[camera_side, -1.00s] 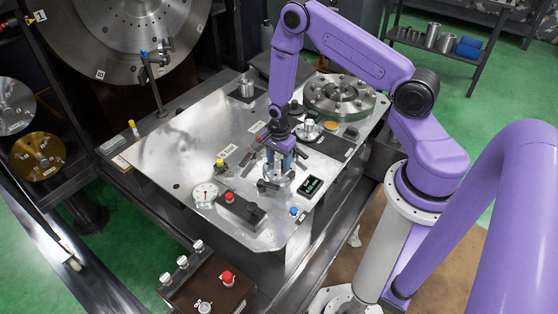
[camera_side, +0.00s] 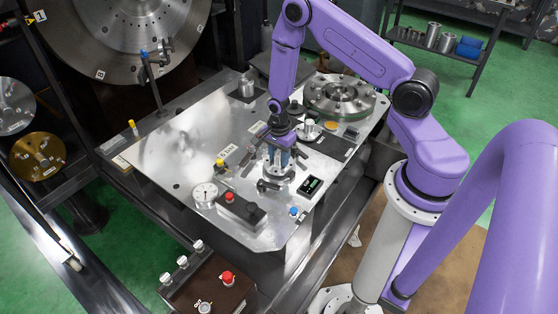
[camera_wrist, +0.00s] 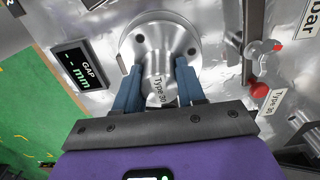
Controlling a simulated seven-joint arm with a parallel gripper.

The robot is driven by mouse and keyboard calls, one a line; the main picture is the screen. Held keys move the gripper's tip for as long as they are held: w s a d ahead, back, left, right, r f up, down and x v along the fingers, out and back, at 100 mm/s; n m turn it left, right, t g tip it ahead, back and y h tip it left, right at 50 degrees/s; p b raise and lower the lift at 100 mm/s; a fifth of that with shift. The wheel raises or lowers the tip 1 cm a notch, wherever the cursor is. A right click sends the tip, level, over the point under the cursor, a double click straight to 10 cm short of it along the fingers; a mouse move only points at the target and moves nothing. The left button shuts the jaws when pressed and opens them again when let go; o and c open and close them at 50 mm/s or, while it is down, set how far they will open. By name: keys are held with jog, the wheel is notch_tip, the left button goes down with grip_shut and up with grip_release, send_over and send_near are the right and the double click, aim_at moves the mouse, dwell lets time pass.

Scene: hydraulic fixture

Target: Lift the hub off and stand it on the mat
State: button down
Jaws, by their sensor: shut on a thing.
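In the side view the hub (camera_side: 279,171) is small and partly hidden below my gripper (camera_side: 281,160), over the near part of the metal plate. I cannot tell whether it is clear of its seat. A dark flat patch (camera_side: 340,151) to the right of the gripper looks like the mat.
A gap display (camera_side: 310,186) stands close right of the hub; it shows dashes in the wrist view (camera_wrist: 82,70). A dial gauge (camera_side: 204,194) and a dark block with a red knob (camera_side: 240,209) lie to the left. A silver cup (camera_side: 309,129) stands behind. The plate's left middle is clear.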

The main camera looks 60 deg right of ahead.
jog(key=shift+r, duration=1.3)
jog(key=s+d+r+m, duration=0.2)
jog(key=s+d+m, duration=0.15)
jog(key=d, duration=0.75)
jog(key=m, duration=0.6)
send_near(336, 147)
jog(key=shift+n, duration=0.25)
jog(key=shift+f, duration=2.4)
jog(key=shift+f, duration=0.15)
jog(key=c, duration=0.7)
grip_release()
jog(key=shift+o, duration=0.2)
